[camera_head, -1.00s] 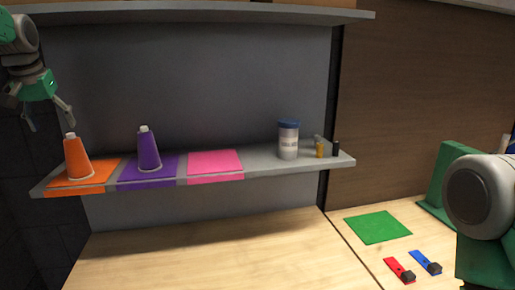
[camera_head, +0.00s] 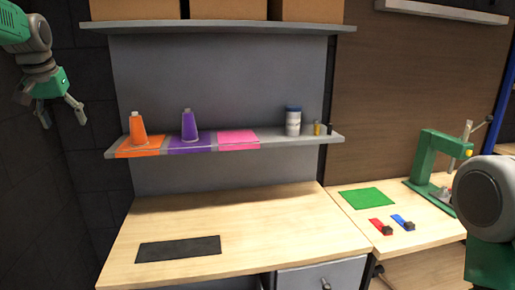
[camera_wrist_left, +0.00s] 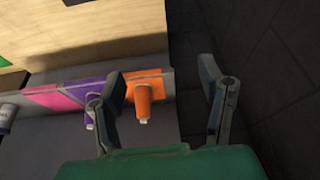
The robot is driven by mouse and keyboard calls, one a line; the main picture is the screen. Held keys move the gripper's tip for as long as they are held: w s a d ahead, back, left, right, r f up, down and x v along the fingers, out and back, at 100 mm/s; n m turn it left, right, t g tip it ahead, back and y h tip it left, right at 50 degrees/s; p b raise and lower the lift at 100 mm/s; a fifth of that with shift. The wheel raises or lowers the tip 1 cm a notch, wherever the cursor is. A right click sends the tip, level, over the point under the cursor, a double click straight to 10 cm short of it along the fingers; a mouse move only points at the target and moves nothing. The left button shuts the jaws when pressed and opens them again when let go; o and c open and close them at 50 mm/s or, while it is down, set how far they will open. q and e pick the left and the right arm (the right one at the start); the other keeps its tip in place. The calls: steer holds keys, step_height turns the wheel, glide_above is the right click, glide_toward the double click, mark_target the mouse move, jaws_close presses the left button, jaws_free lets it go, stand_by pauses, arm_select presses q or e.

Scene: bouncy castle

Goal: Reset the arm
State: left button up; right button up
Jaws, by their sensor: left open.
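My left gripper (camera_head: 62,114) is open and empty at the upper left of the head view, left of the shelf and clear of it. It also shows in the left wrist view (camera_wrist_left: 165,108), its two fingers spread apart.
The shelf (camera_head: 270,143) also holds a bare pink mat (camera_head: 238,140), a blue-lidded jar (camera_head: 293,122) and small bottles. Below, a wooden table (camera_head: 270,225) bears a black mat (camera_head: 178,249). A green press (camera_head: 428,160) stands at right near a green mat (camera_head: 367,199).

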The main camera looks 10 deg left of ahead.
arm_select(q)
steer(key=s+d+f+m+g, duration=0.1)
steer(key=s+d+f, duration=0.3)
steer(key=f, duration=0.8)
steer(key=s+d+f+m, duration=0.1)
steer(key=d+f, duration=0.4)
steer(key=f, duration=0.8)
steer(key=s+d+f+g, duration=0.1)
steer(key=s+d+f, duration=0.3)
steer(key=f, duration=0.8)
steer(key=s+d+f+m, duration=0.2)
steer(key=s+d+f, duration=0.6)
steer(key=s+f, duration=0.4)
steer(key=s+d+f+m+g+h, duration=0.1)
steer(key=s+d, duration=0.2)
steer(key=s, duration=0.8)
steer(key=s+d+f+g+h, duration=0.1)
steer(key=s+d, duration=0.2)
steer(key=s, duration=0.8)
step_height(320, 180, down, 17)
steer(key=b, duration=1.7)
steer(key=shift+w+r, duration=0.15)
steer(key=shift+w, duration=0.3)
arm_select(e)
step_height(320, 180, down, 17)
steer(key=shift+s+d+f, duration=0.15)
steer(key=shift+s+f, duration=0.05)
steer(key=shift+s, duration=0.05)
